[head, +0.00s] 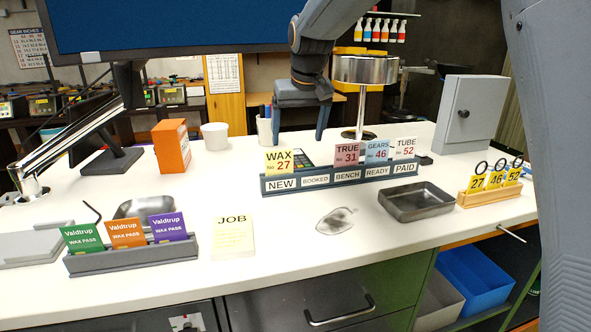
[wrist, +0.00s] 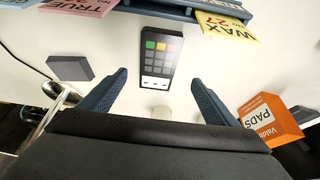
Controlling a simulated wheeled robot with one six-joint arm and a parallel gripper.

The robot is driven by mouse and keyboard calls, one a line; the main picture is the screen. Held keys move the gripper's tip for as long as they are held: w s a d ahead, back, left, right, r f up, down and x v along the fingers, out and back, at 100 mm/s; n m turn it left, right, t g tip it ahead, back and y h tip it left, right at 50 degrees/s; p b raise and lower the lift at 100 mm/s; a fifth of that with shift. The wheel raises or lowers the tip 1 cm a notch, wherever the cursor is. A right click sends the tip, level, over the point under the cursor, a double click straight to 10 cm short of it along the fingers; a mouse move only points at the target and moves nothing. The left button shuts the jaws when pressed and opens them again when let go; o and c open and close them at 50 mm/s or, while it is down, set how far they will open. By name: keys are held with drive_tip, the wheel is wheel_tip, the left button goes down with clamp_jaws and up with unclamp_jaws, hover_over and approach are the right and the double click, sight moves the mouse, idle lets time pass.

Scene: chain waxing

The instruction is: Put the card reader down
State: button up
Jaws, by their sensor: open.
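The card reader (wrist: 161,62), dark with a keypad and coloured keys, lies on the white counter in the wrist view. In the head view the card reader (head: 302,159) shows only in part, behind the labelled card rack (head: 330,179) and its yellow WAX card (head: 279,162). My gripper (head: 299,125) hangs over the counter behind the rack. In the wrist view my gripper (wrist: 158,78) has its two fingers spread wide, with the reader's near end between and beyond the tips. The reader appears clear of both fingers.
An orange box (head: 171,146), a white cup (head: 214,136) and a pen cup (head: 265,131) stand left of my gripper. A round metal stand (head: 365,72) and a grey cabinet (head: 468,113) are to the right. A metal tray (head: 416,202) sits in front.

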sight(295, 159)
drive_tip(key=shift+p+x, duration=0.65)
drive_tip(key=shift+x, duration=1.15)
drive_tip(key=shift+w+d+p+x, duration=0.1)
drive_tip(key=shift+p+x, duration=0.45)
drive_tip(key=shift+x, duration=0.65)
drive_tip(key=shift+w+d+p+x, duration=0.15)
drive_tip(key=shift+p+x, duration=0.4)
drive_tip(key=shift+x, duration=0.6)
drive_tip(key=shift+a, duration=0.1)
drive_tip(key=shift+c, duration=0.2)
drive_tip(key=shift+r, duration=0.15)
drive_tip(key=c, duration=1.4)
